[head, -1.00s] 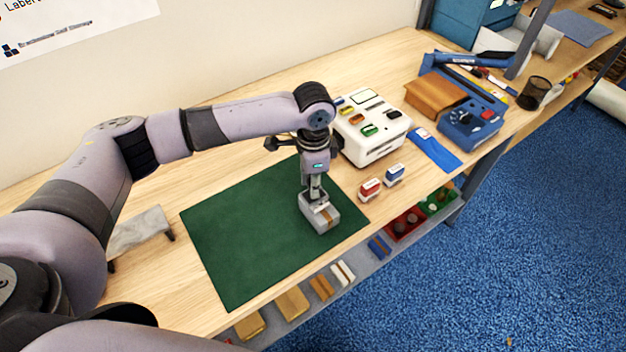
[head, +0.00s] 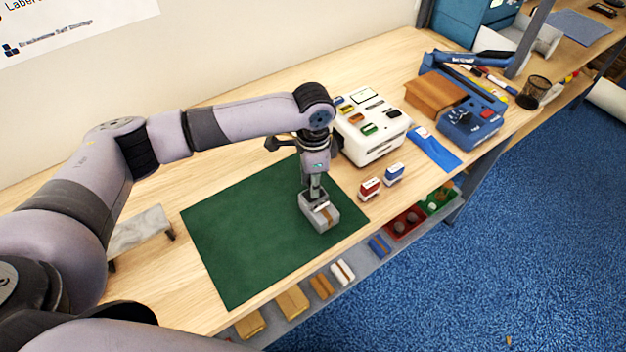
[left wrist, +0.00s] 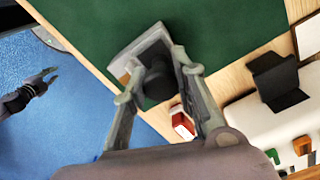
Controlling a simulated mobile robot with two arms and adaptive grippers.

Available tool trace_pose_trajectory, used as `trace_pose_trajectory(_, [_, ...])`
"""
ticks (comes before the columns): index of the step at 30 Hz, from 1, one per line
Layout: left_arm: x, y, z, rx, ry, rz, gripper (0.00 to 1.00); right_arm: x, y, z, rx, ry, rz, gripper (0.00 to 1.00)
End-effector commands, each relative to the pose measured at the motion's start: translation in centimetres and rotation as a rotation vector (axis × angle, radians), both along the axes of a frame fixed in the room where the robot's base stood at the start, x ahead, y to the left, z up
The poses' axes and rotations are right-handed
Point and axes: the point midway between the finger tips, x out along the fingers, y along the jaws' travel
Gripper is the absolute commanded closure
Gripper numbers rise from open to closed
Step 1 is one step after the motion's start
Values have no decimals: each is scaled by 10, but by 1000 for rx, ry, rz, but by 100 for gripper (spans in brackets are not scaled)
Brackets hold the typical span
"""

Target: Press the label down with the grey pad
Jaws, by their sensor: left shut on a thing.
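A small grey carton (head: 326,222) with a brown strip on top stands on the green mat (head: 240,230), near its right corner. My left gripper (head: 315,192) points straight down, right over the carton. In the left wrist view, its fingers are shut on a dark rounded piece (left wrist: 158,82), which seems to be the grey pad's grip. The carton (left wrist: 124,62) shows just beyond it. The pad's underside and its contact with the carton are hidden, as is most of the label. My right gripper (left wrist: 42,84) shows at the left of the wrist view, over the floor, fingers apart and empty.
A white device with coloured buttons (head: 372,135) stands behind the mat. Red (head: 370,188) and blue (head: 394,174) stamps stand to the right of the mat. A blue tape dispenser (head: 470,122) is farther right. Several small cartons lie on the lower shelf (head: 325,287). The mat's left part is clear.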

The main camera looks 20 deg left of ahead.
Motion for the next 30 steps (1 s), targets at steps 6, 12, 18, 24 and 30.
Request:
trace_pose_trajectory(6, [-1,0,-1,1,3,0,97,0,-3,2,-3,0,1,72])
trace_pose_trajectory(12, [-1,0,-2,1,3,0,97,0,-4,3,-4,0,1,72])
trace_pose_trajectory(18, [-1,0,-2,1,4,0,97,0,-4,4,-4,0,0,72])
trace_pose_trajectory(24, [-2,0,-2,1,4,0,97,0,-4,5,-4,0,0,72])
trace_pose_trajectory(30, [-2,0,-3,2,5,-1,97,0,-4,6,-4,0,0,72])
